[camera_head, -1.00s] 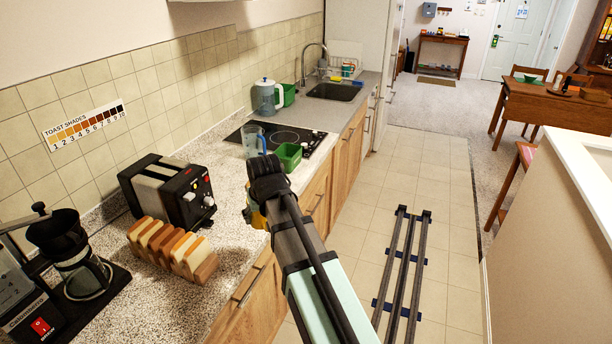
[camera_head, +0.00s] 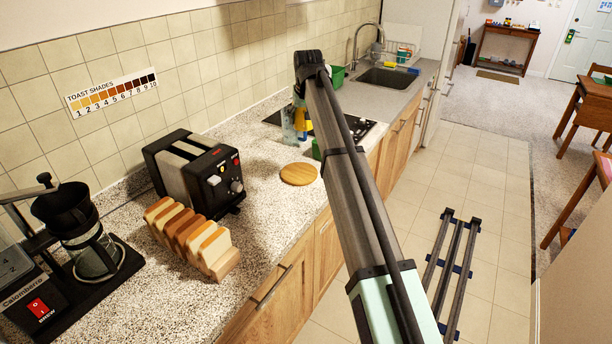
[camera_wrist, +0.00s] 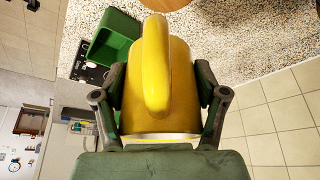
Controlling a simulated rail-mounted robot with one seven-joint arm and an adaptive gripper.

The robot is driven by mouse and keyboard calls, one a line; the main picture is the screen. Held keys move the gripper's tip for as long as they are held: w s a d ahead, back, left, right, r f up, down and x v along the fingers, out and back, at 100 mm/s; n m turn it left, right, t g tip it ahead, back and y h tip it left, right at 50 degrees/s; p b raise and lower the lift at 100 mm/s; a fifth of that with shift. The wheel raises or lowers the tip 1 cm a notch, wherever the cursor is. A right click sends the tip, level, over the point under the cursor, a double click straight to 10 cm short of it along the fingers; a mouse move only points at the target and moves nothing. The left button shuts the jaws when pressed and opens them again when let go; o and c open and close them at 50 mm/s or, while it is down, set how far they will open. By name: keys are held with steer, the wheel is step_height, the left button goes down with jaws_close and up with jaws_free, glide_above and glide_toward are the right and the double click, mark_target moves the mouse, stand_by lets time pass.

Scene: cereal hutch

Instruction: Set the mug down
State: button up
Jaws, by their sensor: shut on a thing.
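The yellow mug (camera_wrist: 179,87) fills the middle of the wrist view, its handle facing the camera. My gripper (camera_wrist: 160,78) is shut on it, with one finger on each side. In the head view a bit of yellow, apparently the mug (camera_head: 304,124), shows beside my arm above the counter, near the clear jug. My arm hides most of the gripper there. The distance from the mug to the counter cannot be told. A round wooden coaster (camera_head: 298,174) lies bare on the counter, nearer than the mug.
The toaster (camera_head: 195,174), a rack of bread slices (camera_head: 190,238) and a coffee maker (camera_head: 85,245) stand on the left of the counter. A clear jug (camera_head: 288,125) stands by the dark hob (camera_head: 357,128). A green container (camera_wrist: 115,38) shows beside the mug. Counter around the coaster is clear.

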steer(key=shift+w+a+r, duration=0.25)
steer(key=shift+w+a, duration=0.45)
steer(key=shift+a, duration=0.2)
steer(key=shift+f, duration=0.4)
steer(key=p, duration=0.5)
glide_toward(299, 171)
steer(key=x, duration=0.5)
steer(key=shift+w+f, duration=0.15)
steer(key=shift+w, duration=0.1)
steer(key=shift+f, duration=0.15)
steer(key=o, duration=1.4)
steer(key=b+v, duration=0.3)
steer(key=v, duration=0.9)
steer(key=shift+r, duration=0.2)
